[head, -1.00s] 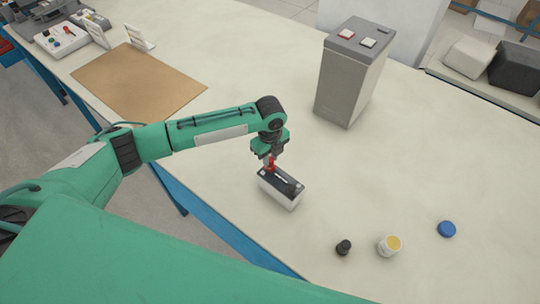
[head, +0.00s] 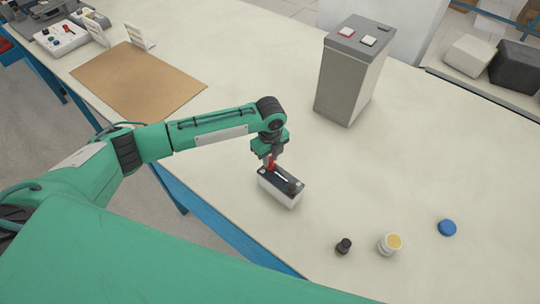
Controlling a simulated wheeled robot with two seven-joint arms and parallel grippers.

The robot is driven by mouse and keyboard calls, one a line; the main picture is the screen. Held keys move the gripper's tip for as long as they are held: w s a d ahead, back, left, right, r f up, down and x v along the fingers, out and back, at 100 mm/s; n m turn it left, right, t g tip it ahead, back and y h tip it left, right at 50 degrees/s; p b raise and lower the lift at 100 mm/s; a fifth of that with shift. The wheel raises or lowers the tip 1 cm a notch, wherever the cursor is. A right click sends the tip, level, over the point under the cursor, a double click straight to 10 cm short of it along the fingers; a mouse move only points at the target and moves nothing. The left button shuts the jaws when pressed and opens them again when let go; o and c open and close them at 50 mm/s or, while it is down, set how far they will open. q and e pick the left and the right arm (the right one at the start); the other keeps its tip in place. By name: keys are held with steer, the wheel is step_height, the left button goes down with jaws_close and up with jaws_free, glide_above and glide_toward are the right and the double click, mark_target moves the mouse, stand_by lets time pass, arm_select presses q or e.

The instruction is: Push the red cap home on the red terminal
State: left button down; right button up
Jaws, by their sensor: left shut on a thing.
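A small battery (head: 277,195) with a light body and a dark top stands on the bench. My left gripper (head: 271,161) points down over the battery's left end and is shut on the red cap (head: 270,164). The cap is at the battery's top, where the red terminal is hidden under it and the fingers. I cannot tell whether the cap is fully seated. A dark terminal (head: 292,188) shows at the battery's right end. My right gripper is out of view.
A black cap (head: 344,246), a white jar (head: 389,245) and a blue lid (head: 447,228) lie at the front right. A brown mat (head: 138,80) lies at the left.

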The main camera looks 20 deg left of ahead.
arm_select(q)
steer(key=c, duration=0.7)
jaws_free()
steer(key=shift+r, duration=0.15)
steer(key=shift+r+p, duration=3.35)
steer(key=shift+p, duration=0.1)
